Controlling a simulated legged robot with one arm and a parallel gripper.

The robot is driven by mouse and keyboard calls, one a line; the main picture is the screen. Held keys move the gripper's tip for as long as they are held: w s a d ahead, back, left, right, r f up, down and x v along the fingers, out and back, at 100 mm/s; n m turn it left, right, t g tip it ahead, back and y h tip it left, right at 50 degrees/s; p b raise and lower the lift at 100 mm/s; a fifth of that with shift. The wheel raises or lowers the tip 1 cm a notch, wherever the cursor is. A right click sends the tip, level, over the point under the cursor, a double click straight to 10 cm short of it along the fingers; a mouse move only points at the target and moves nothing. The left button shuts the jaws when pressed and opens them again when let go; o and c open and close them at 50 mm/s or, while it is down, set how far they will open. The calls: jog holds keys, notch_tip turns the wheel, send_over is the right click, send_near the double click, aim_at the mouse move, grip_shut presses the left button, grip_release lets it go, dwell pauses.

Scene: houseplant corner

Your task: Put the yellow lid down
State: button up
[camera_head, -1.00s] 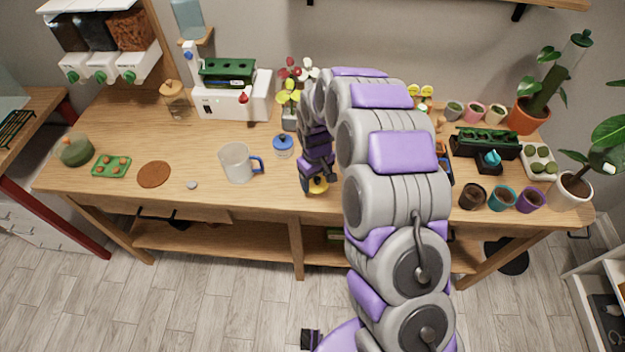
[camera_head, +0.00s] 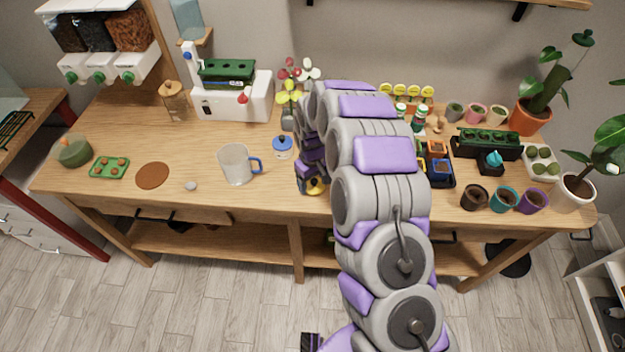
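The yellow lid (camera_head: 316,187) shows as a small yellow round patch near the front edge of the wooden table, in the middle of the view. My gripper (camera_head: 309,186) points down right at it, and its dark parts cover much of the lid. The fingertips are too small and hidden to show whether they are apart or closed on the lid. I cannot tell whether the lid rests on the tabletop or is held just above it.
A jar with a blue lid (camera_head: 282,147) and a clear mug with a blue handle (camera_head: 237,165) stand to the left. A brown round mat (camera_head: 152,176) lies further left. Dark seedling trays (camera_head: 437,170) stand right of my arm. The table's front edge is close.

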aim_at(313, 179)
jog(key=o, duration=0.4)
notch_tip(313, 179, up, 12)
jog(key=shift+r+p, duration=0.1)
jog(key=shift+p, duration=0.8)
jog(key=s+d+r+m, duration=0.2)
jog(key=s+d+r, duration=0.3)
jog(key=s+r, duration=0.4)
jog(key=s+d+r+m, duration=0.2)
jog(key=s+d, duration=0.2)
jog(key=s, duration=0.6)
jog(key=s+d+r+m+g, duration=0.1)
jog(key=s+d, duration=0.3)
jog(key=s, duration=0.7)
jog(key=s+d+r+m, duration=0.2)
jog(key=s+d+r, duration=0.1)
jog(key=s, duration=0.7)
jog(key=shift+s+d+r+m+g, duration=0.2)
jog(key=shift+d+r+m+g, duration=0.2)
jog(key=shift+r, duration=0.1)
